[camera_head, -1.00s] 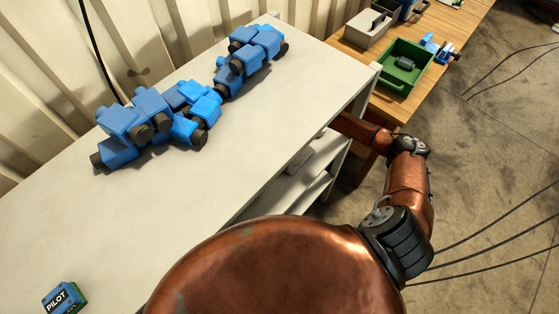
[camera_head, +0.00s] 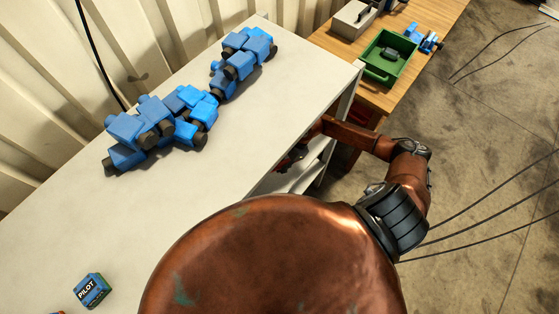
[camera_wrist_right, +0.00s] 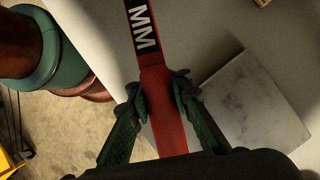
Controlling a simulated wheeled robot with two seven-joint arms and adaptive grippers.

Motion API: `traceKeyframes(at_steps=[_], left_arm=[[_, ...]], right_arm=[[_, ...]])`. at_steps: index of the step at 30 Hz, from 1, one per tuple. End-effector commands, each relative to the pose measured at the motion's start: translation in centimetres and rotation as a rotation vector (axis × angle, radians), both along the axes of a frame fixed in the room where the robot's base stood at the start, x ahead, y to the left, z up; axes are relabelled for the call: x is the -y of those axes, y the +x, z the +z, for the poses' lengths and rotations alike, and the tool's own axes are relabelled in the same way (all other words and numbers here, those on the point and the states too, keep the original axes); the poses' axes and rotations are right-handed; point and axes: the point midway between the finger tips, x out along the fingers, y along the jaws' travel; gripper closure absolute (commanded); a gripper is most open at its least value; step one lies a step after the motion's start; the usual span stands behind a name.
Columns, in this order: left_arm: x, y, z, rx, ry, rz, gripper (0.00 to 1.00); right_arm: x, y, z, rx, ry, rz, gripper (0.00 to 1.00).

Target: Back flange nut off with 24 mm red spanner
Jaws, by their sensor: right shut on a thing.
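My right gripper (camera_wrist_right: 157,88) is shut on a red spanner (camera_wrist_right: 168,128) in the right wrist view. The fingers press on its handle from both sides. White "MM" lettering on a black band shows farther up the handle; any number and the jaw ends are out of view. In the head view my right arm reaches past the white table's right end, and the gripper (camera_head: 292,158) shows small and partly hidden at the table's edge, near the lower shelf. I cannot make out a flange nut in either view. My left gripper is not in view.
Several blue blocky units with dark round ends (camera_head: 127,129) lie on the white table (camera_head: 170,215). A box marked PILOT (camera_head: 91,291) is near the front. A wooden bench (camera_head: 345,47) behind holds a green bin (camera_head: 372,72) and a grey box (camera_head: 345,20). A pale plate (camera_wrist_right: 255,100) lies beside the spanner.

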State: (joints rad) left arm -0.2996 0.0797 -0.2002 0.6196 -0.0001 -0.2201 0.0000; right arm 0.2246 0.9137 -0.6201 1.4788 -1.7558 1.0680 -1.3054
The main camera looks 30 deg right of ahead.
Motion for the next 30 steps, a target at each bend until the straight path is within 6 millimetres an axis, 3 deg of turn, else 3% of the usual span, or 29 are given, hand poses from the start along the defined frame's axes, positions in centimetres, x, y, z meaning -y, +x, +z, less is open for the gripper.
traceKeyframes(at_steps=[3,21,30], left_arm=[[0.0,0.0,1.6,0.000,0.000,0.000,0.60],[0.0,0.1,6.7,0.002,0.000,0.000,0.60],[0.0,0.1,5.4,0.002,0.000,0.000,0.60]], right_arm=[[-0.4,-1.2,0.5,-0.002,0.003,-0.067,1.00],[-1.4,-5.1,0.2,0.000,0.003,-0.344,1.00],[-1.4,-5.0,-1.0,0.001,0.003,-0.346,1.00]])
